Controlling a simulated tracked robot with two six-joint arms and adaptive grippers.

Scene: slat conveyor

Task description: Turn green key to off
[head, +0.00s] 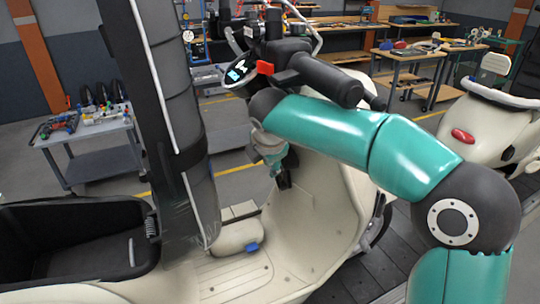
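The cream scooter (325,225) stands in the middle of the head view with its handlebar at the top. My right arm comes in from the right and bends across in front of the handlebar. Its gripper (283,182) points down close to the inner side of the scooter's front shield. The fingers are small, dark and partly hidden, so I cannot tell whether they are open or shut, or whether they touch anything. I cannot make out the green key; the arm and gripper cover part of the panel. My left gripper is not in view.
A tall dark raised seat (165,110) stands at left, beside an open black storage bin (75,245). The handlebar grip (325,78) is right above my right arm. A second scooter (490,125) stands at right. A grey cart (90,145) and workbenches stand behind.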

